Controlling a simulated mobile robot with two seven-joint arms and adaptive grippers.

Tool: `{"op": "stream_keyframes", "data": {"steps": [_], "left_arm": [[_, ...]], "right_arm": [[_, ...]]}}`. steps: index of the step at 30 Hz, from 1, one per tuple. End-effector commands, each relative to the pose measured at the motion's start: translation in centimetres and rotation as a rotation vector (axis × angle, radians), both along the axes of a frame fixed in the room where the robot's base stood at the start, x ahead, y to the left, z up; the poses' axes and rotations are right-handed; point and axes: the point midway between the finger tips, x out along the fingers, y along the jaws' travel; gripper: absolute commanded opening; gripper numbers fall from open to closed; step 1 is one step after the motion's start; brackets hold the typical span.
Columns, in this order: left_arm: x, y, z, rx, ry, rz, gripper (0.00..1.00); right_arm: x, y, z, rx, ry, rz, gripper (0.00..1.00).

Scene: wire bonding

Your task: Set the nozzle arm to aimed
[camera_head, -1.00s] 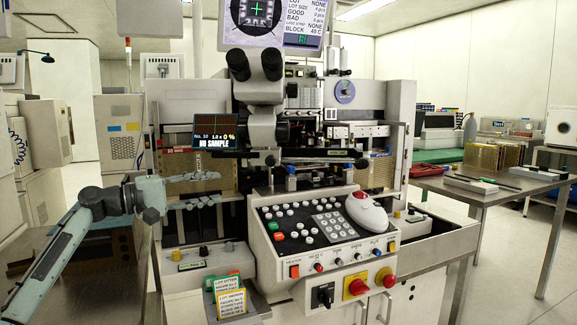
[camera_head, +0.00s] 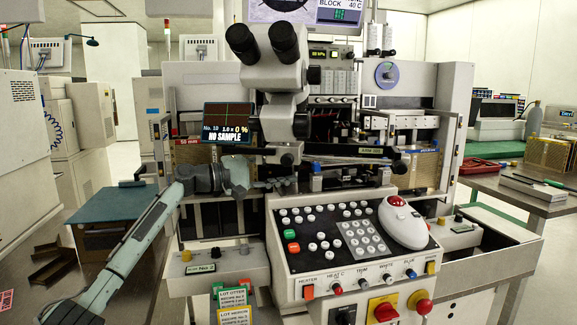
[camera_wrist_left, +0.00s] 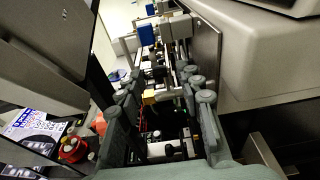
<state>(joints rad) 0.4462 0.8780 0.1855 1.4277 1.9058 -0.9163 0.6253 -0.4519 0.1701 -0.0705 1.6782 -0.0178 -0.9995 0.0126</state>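The wire bonder has a white binocular microscope head (camera_head: 275,75) above its work area, with small rails and blocks (camera_head: 345,165) below it. I cannot single out the nozzle arm with certainty among these small parts. My left gripper (camera_head: 280,184) reaches in from the left, below the monitor reading NO SAMPLE (camera_head: 229,123), at the work area's front left. In the left wrist view its two rows of grey fingers (camera_wrist_left: 160,115) are spread apart. Between and beyond them lie small machine parts, including a yellowish piece (camera_wrist_left: 158,96) and a blue block (camera_wrist_left: 146,35); none is visibly gripped. My right gripper is not in view.
The sloped control panel (camera_head: 345,240) with buttons and a white mouse-like device (camera_head: 402,224) stands below the gripper. A front-left box (camera_head: 215,272) has small knobs. A metal table (camera_head: 515,190) stands at the right, and a blue-green-topped table (camera_head: 110,215) at the left.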

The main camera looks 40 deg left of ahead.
Motion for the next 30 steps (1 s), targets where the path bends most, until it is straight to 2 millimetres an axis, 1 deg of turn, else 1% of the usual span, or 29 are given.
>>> {"op": "stream_keyframes", "data": {"steps": [3, 11, 14, 20, 21, 27, 28, 30], "left_arm": [[0.6, -0.4, 0.0, 0.000, 0.000, 0.000, 0.36], [0.7, -0.5, 0.0, 0.001, -0.001, 0.001, 0.36], [0.7, -0.5, 0.0, 0.000, 0.000, 0.001, 0.26], [0.7, -0.4, 0.0, 0.001, 0.001, 0.000, 0.01], [0.7, -0.4, 0.0, 0.001, 0.001, 0.000, 0.00], [0.8, -0.6, -0.1, 0.003, 0.005, 0.019, 0.00], [0.8, -0.7, -0.1, 0.004, 0.007, 0.033, 0.00], [0.9, -1.0, -0.2, 0.005, 0.010, 0.073, 0.00]], "right_arm": [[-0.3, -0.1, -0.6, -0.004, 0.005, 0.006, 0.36], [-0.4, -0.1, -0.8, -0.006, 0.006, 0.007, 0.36], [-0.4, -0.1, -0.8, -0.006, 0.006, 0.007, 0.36], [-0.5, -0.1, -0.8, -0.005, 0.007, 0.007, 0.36], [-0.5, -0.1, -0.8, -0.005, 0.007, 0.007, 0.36], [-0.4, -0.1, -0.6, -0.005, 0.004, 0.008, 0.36], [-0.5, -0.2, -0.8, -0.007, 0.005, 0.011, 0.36], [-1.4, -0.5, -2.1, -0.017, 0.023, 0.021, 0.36]]}}
